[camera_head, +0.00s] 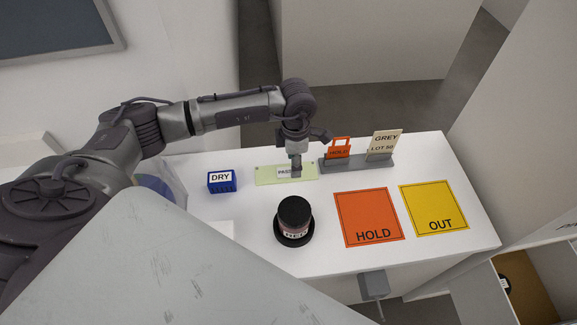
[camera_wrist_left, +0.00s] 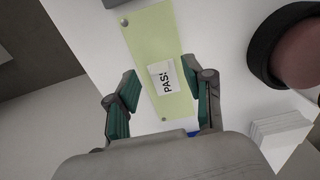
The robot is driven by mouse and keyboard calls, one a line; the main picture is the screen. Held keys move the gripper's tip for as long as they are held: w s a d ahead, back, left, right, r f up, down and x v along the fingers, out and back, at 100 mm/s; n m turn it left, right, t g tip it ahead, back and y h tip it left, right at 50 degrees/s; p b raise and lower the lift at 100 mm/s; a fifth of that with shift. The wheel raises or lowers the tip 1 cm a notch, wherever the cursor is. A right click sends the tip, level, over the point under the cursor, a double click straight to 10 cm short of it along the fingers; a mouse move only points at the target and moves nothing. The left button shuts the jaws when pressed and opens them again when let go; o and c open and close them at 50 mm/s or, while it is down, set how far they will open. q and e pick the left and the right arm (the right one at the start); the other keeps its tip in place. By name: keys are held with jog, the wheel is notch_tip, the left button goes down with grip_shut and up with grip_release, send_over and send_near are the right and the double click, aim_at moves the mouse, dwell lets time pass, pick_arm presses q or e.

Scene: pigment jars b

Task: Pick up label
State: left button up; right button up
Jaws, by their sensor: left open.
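The label is a small white card (camera_head: 284,173) with dark letters that read "PAS" and are partly hidden by my gripper. It lies on a pale green strip (camera_head: 265,177) near the back of the white table. In the left wrist view the label (camera_wrist_left: 164,78) lies between the two green-padded fingers, on the green strip (camera_wrist_left: 152,40). My left gripper (camera_head: 296,170) points down over the strip, at the label's right end in the head view. In the left wrist view my left gripper (camera_wrist_left: 163,92) is open, with space between each finger and the label. My right gripper is not in view.
A grey rack (camera_head: 357,165) with an orange HOLD tag (camera_head: 339,148) and a GREY LOT card (camera_head: 384,144) stands close right of the gripper. A blue DRY block (camera_head: 222,182), a dark-lidded jar (camera_head: 294,212), an orange HOLD mat (camera_head: 368,215) and a yellow OUT mat (camera_head: 433,205) occupy the table.

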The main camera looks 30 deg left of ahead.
pick_arm(q)
jog(key=shift+f, duration=0.8)
jog(key=c, duration=0.8)
jog(key=shift+r, duration=0.15)
